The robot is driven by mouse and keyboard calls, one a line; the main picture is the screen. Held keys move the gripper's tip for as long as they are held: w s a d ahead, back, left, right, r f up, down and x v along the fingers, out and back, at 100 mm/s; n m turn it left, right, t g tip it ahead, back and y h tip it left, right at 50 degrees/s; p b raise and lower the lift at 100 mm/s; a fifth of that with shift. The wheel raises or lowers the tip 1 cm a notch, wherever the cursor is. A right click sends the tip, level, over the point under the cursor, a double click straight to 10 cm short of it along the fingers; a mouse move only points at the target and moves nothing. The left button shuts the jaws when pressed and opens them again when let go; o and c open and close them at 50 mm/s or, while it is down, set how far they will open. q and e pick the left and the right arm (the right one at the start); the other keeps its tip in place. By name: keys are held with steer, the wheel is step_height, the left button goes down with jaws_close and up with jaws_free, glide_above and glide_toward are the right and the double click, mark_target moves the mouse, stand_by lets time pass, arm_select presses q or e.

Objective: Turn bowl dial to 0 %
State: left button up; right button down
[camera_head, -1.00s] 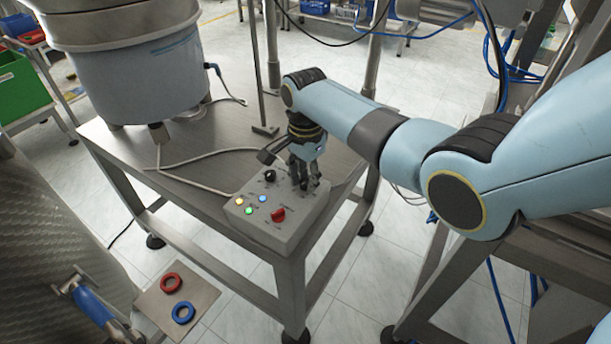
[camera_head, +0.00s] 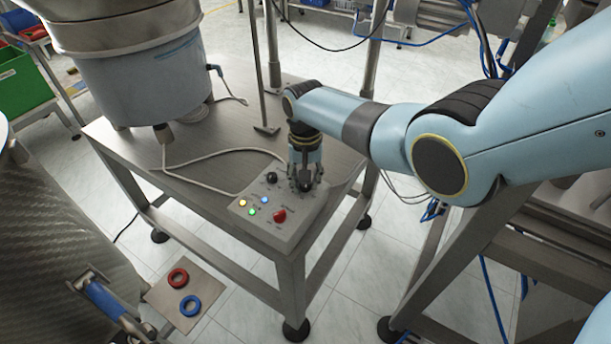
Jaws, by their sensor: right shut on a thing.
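The control box (camera_head: 262,231) lies on the metal table and carries a black knob (camera_head: 271,178), a red knob (camera_head: 280,216) and lit yellow, green and blue buttons. My right gripper (camera_head: 304,186) points down at the back right part of the box, with its fingers shut on a dial there. The bowl feeder (camera_head: 142,85) stands on the table at the upper left. My left gripper is not in view.
The metal table (camera_head: 225,135) has free room behind the box. A thin upright post (camera_head: 259,70) stands on it, and a grey cable runs from feeder to box. A plate with a red ring (camera_head: 178,277) and a blue ring (camera_head: 190,305) is at the lower left.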

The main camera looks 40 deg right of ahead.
steer(key=n+p, duration=0.1)
steer(key=n, duration=0.3)
steer(key=shift+r+n, duration=0.1)
steer(key=shift+n, duration=0.2)
steer(key=n, duration=0.4)
steer(key=shift+n, duration=0.3)
steer(key=n+p, duration=0.1)
steer(key=n, duration=0.3)
steer(key=shift+a+n, duration=0.1)
steer(key=shift+n, duration=2.3)
steer(key=c, duration=1.1)
jaws_free()
